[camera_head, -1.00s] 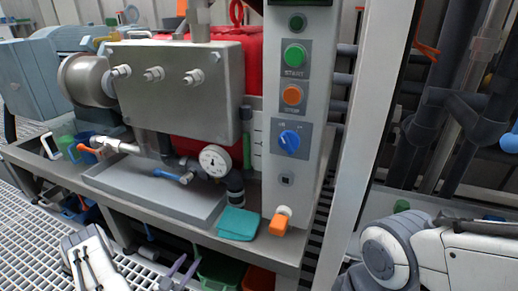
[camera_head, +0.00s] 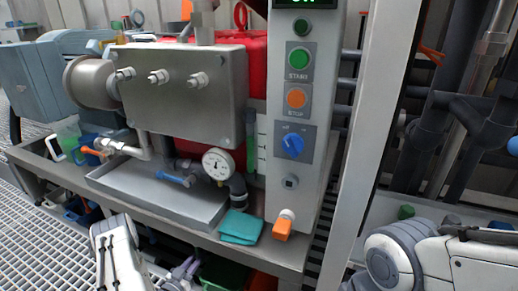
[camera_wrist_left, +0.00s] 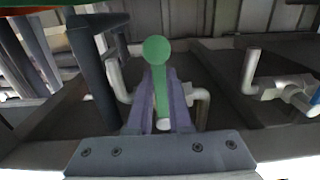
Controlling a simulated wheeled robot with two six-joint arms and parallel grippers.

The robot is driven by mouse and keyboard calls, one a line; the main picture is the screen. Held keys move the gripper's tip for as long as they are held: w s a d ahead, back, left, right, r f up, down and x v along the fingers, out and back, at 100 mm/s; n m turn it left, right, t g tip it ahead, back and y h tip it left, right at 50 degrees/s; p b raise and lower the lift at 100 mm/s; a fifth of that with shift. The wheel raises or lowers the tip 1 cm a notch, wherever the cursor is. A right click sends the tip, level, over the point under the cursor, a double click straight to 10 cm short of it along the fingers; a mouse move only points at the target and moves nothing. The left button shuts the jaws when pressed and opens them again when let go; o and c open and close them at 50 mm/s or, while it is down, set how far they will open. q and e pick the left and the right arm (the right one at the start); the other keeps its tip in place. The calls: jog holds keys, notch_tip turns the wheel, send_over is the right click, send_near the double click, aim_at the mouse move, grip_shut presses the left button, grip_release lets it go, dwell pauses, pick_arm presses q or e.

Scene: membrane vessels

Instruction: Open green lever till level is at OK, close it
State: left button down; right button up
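The green lever (camera_wrist_left: 157,52) shows in the left wrist view as a green bar with a round end, between the two purple fingers of my left gripper (camera_wrist_left: 160,85). The fingers lie close on both sides of it; I cannot tell whether they press on it. In the head view my left gripper (camera_head: 183,270) is low at the front of the bench, partly cut off, and I cannot make out the lever there. A marked level strip (camera_head: 262,140) is beside the control column. A display (camera_head: 300,4) at the top shows green text, cut off. My right gripper is out of view.
The control column (camera_head: 290,190) has green and orange buttons and a blue knob. A gauge (camera_head: 217,165), a blue-handled valve (camera_head: 172,178) and a teal cloth (camera_head: 240,227) are on the bench (camera_head: 130,205). White pipes (camera_wrist_left: 265,90) flank the lever.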

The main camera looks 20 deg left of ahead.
pick_arm(q)
jog(key=shift+d+r+n+p, duration=0.2)
jog(key=shift+d+n+p, duration=0.35)
jog(key=shift+n, duration=0.35)
jog(key=d+n, duration=0.1)
jog(key=n, duration=0.1)
jog(key=d+r+n+p, duration=0.1)
jog(key=n, duration=0.1)
jog(key=d+n+p, duration=0.1)
jog(key=n, duration=0.2)
jog(key=shift+s+d+r, duration=0.15)
jog(key=shift+s+r, duration=0.05)
jog(key=shift+d+f, duration=0.15)
jog(key=shift+d, duration=0.05)
dwell(4.8)
